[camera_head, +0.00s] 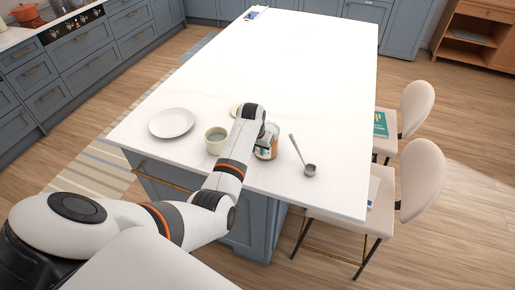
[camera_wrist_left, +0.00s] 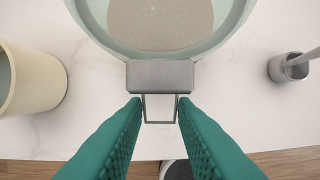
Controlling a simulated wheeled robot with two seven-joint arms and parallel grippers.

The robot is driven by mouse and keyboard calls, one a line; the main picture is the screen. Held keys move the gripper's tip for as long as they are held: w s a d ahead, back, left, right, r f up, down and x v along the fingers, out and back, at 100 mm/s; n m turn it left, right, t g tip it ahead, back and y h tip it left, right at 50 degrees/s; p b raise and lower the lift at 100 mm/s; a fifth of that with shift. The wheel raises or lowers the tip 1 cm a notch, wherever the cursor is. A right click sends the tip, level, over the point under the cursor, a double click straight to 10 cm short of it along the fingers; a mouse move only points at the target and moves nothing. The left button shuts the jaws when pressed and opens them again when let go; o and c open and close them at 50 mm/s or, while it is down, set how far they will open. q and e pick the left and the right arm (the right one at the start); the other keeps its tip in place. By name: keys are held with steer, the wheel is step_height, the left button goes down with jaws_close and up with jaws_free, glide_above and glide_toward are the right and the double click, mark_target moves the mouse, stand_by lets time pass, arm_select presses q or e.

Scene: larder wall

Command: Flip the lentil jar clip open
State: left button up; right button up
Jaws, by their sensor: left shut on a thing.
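The lentil jar (camera_head: 264,153) stands on the white island top near its front edge, mostly hidden behind my left arm in the head view. In the left wrist view I look down on its round pale green rim (camera_wrist_left: 80,18) with a beige middle. A grey clip (camera_wrist_left: 160,75) with a wire loop sits at the rim's near side. My left gripper (camera_wrist_left: 160,104) has teal ribbed fingers, closed on the clip's wire loop from both sides. In the head view the left gripper (camera_head: 269,133) is at the jar's top. My right gripper is not in view.
A cream cup (camera_head: 216,142) stands left of the jar, with a white plate (camera_head: 171,123) farther left. Cream chairs (camera_head: 421,170) line the right side.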

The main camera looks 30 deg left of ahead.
arm_select(q)
steer(key=o, duration=1)
steer(key=shift+f, duration=0.1)
steer(key=b+v, duration=0.2)
steer(key=v, duration=1)
